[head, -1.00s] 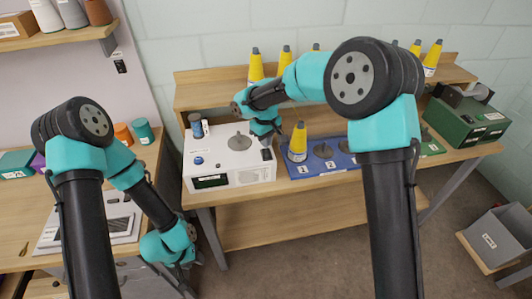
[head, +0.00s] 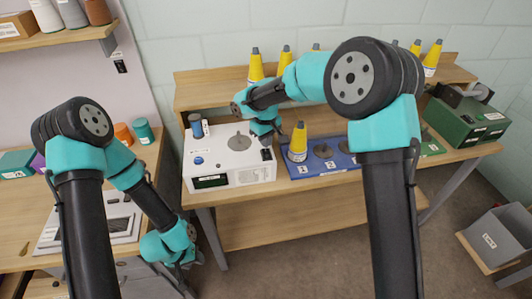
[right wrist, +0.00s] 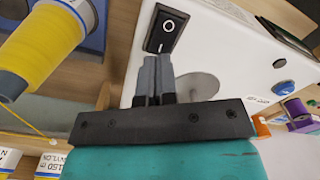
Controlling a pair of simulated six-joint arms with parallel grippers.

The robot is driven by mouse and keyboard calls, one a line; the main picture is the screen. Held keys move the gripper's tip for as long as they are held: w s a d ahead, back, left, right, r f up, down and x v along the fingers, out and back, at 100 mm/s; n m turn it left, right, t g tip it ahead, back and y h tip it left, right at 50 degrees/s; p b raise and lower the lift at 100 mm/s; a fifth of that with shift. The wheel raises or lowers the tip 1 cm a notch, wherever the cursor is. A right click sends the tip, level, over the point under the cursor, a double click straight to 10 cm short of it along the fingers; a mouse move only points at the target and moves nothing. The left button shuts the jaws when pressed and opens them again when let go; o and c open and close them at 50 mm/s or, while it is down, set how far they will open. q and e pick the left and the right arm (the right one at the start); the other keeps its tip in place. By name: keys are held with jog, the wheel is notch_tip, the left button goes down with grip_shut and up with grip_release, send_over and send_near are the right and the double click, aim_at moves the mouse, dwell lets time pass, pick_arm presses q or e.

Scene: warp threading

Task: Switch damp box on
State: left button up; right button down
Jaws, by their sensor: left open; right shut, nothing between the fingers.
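The white damp box (head: 225,177) stands on the workbench in the head view, with a round grey disc (head: 239,142) on top. Its black rocker switch (head: 266,155) is near the box's right edge. In the right wrist view the switch (right wrist: 167,29) is close up, with a white mark on it. My right gripper (right wrist: 155,58) is shut and empty, its fingertips just beside the switch; I cannot tell if they touch. My left gripper (head: 186,268) is open and low in front of the left bench, small and partly hidden by its arm.
A yellow cone (head: 299,142) stands on the blue numbered tray (head: 338,161) right of the box, near my right gripper. A blue spool (head: 196,126) is at the box's back left. A green machine (head: 464,122) stands far right. A grey bin (head: 500,236) is at lower right.

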aim_at(266, 150)
jog(key=shift+f, duration=1.35)
dwell(1.3)
jog(key=shift+r, duration=0.15)
jog(key=shift+r, duration=3.4)
jog(key=shift+f, duration=0.1)
